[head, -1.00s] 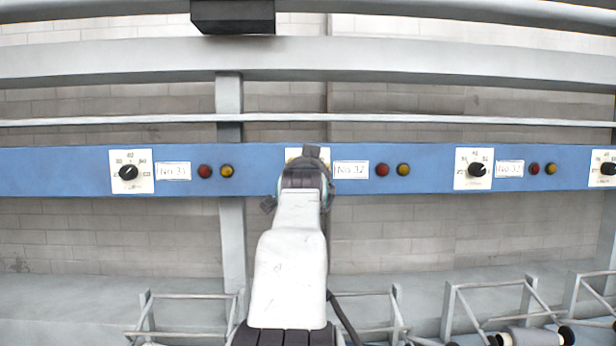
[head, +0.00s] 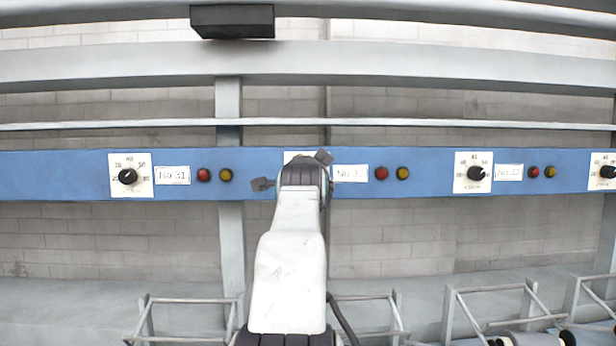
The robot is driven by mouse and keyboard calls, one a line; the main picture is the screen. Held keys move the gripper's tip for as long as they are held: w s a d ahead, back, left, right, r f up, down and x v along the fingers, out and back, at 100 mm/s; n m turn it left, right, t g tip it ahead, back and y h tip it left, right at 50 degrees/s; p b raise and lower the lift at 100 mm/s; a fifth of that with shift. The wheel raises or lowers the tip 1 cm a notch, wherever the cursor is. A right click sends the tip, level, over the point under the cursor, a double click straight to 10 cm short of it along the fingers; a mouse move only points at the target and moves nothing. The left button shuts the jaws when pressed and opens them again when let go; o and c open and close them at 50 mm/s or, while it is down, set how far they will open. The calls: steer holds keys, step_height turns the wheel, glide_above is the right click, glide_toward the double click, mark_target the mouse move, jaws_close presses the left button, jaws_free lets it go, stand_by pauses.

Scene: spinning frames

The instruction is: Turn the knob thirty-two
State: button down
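The white dial plate (head: 293,155) of No 32 is on the blue rail, left of its label (head: 350,174). Only its top edge shows. Its knob is hidden behind my gripper (head: 293,171), which is in front of the plate. The dark side parts of the gripper stick out at the left and the upper right, on a slanted line. Its fingertips are out of sight, so I cannot tell whether they are closed on the knob or touch it.
Knob No 31 (head: 128,176) is to the left and another black knob (head: 476,173) to the right. Red (head: 381,174) and yellow (head: 403,173) buttons sit beside the label. Metal frames (head: 490,312) stand below the blue rail (head: 70,174).

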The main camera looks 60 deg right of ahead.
steer(key=shift+w+r, duration=0.1)
steer(key=shift+r, duration=0.05)
steer(key=c, duration=1.1)
jaws_free()
steer(key=shift+w, duration=0.15)
steer(key=shift+o, duration=1.3)
steer(key=v, duration=1.2)
